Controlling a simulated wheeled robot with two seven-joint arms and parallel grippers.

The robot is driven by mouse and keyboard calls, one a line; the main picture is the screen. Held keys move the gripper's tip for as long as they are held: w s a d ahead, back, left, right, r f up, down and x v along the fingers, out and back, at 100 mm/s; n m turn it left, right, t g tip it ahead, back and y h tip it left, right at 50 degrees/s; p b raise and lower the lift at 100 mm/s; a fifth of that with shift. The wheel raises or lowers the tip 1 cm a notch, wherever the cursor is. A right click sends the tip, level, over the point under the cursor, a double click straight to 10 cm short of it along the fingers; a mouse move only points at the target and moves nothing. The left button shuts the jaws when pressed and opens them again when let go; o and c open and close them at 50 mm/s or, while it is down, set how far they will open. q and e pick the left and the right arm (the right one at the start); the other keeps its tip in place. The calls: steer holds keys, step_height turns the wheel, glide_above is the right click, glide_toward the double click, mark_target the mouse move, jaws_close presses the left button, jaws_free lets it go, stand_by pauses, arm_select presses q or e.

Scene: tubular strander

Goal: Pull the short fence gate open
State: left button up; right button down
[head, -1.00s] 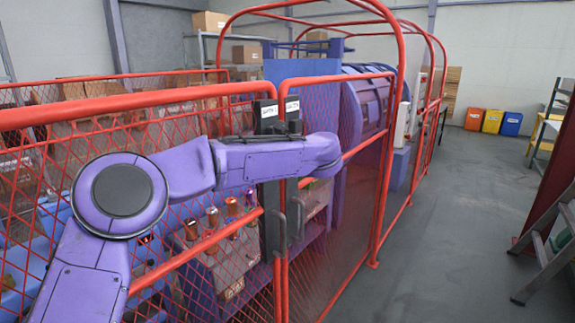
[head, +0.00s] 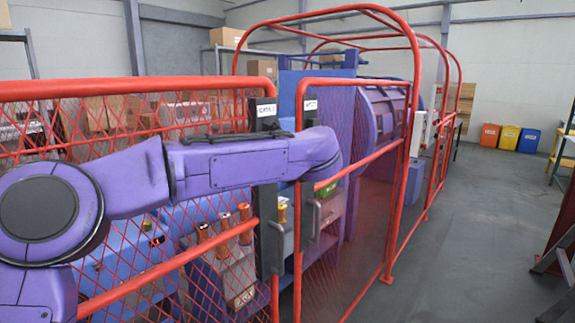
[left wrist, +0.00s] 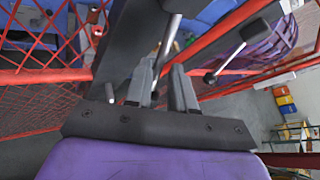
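Two red-framed fence panels meet in the middle of the head view. The left mesh panel (head: 120,132) has a dark latch post with a grey bar handle (head: 281,240). The right panel (head: 350,215) has its own dark post and handle (head: 317,220). A narrow gap shows between the panels. My left arm crosses in front of the left panel and mostly hides its gripper. In the left wrist view my left gripper (left wrist: 165,78) has its fingers close together around a metal bar (left wrist: 170,38), the left panel's handle. The other handle (left wrist: 228,61) stands free to the right. My right gripper is not seen.
Purple and blue machinery (head: 385,115) stands behind the fence. A red hoop frame (head: 412,110) borders the right panel. Grey floor (head: 465,220) is open to the right, with orange, yellow and blue bins (head: 509,138) far back and a dark stand at the right edge.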

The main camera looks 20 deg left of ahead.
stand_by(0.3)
arm_select(q)
steer(key=shift+s+d+b, duration=0.25)
steer(key=shift+d+b, duration=0.05)
steer(key=b+v, duration=0.2)
steer(key=v, duration=0.7)
steer(key=shift+s+r+b, duration=0.2)
steer(key=shift+r+b, duration=0.05)
steer(key=shift+b, duration=0.1)
steer(key=shift+d, duration=0.15)
